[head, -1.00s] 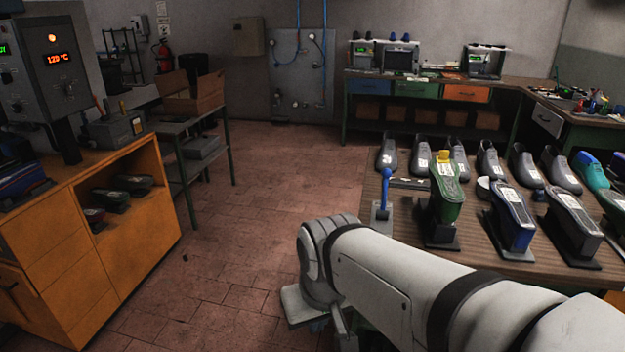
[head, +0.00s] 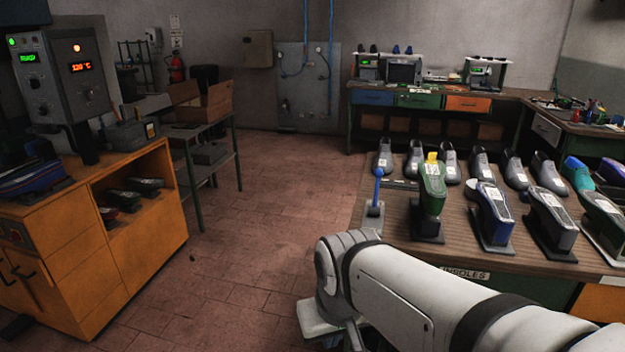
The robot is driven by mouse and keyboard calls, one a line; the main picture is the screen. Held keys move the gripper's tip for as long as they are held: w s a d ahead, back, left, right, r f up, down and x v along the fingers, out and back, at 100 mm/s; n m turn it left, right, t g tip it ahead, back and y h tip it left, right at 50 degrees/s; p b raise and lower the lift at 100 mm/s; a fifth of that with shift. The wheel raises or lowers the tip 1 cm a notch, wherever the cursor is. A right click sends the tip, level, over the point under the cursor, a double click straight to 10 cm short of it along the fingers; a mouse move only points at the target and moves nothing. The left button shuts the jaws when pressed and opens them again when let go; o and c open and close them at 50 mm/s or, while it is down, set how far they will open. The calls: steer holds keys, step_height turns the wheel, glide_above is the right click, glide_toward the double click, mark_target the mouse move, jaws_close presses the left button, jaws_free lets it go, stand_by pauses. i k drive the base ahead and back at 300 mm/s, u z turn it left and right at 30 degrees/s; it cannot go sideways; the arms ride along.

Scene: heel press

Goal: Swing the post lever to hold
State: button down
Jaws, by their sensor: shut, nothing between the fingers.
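The post lever (head: 376,188) is a slim blue handle with a rounded top, standing about upright on a small grey base at the left edge of the wooden table. A grey arm piece reaches right from near it toward a green shoe form (head: 431,190) with a yellow block (head: 432,157) on top. I cannot tell whether they touch. My white arm crosses the lower right, its bent joint in front of the table's near left corner. My gripper is not visible. The lever is clear of my arm in the picture.
More shoe forms, including a blue one (head: 492,212) and a black one (head: 551,217), stand across the table (head: 470,248). An orange cabinet (head: 140,240) with a control box (head: 65,85) stands at left. Open tiled floor (head: 270,190) lies between.

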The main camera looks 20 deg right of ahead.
mark_target(378, 173)
steer(key=z, duration=0.1)
steer(key=i, duration=0.95)
steer(key=u, duration=0.1)
